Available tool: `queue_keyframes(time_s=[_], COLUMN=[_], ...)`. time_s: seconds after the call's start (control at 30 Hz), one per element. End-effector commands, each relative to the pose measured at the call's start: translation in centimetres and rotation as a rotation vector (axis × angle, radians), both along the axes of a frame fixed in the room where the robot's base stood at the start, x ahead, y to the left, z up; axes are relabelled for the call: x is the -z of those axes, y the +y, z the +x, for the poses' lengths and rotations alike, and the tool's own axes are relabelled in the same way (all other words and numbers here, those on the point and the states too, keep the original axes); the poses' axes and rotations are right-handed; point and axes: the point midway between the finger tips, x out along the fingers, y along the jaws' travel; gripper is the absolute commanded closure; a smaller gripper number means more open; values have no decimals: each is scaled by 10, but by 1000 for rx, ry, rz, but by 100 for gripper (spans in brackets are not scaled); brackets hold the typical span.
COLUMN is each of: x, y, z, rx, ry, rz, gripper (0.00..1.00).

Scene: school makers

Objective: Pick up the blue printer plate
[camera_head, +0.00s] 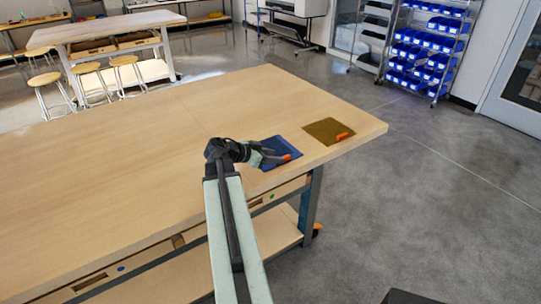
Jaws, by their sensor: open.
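The blue printer plate (270,160) lies flat on the wooden table near its front right edge. It is a dark blue square with an orange piece (287,157) by its right side, at the end of my gripper. My gripper (284,158) is over the plate's middle and right part and hides some of it. The gripper is open. I cannot tell whether its fingertips touch the plate.
A brown-gold plate (322,133) with an orange piece (342,136) lies to the right, near the table (150,130) corner. The tabletop to the left is bare. Stools (86,68), another table (120,22) and a rack of blue bins (428,50) stand farther back.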

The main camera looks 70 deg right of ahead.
Motion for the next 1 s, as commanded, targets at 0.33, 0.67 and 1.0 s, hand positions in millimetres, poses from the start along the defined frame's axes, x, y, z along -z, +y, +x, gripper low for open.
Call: queue_keyframes(time_s=[0.33,0.67,1.0], x=[23,27,27], y=[-25,-37,-37], z=[-7,-16,-15], rx=[-9,-13,-14], ry=[-1,1,1], rz=[1,2,2], gripper=[60,60,100])
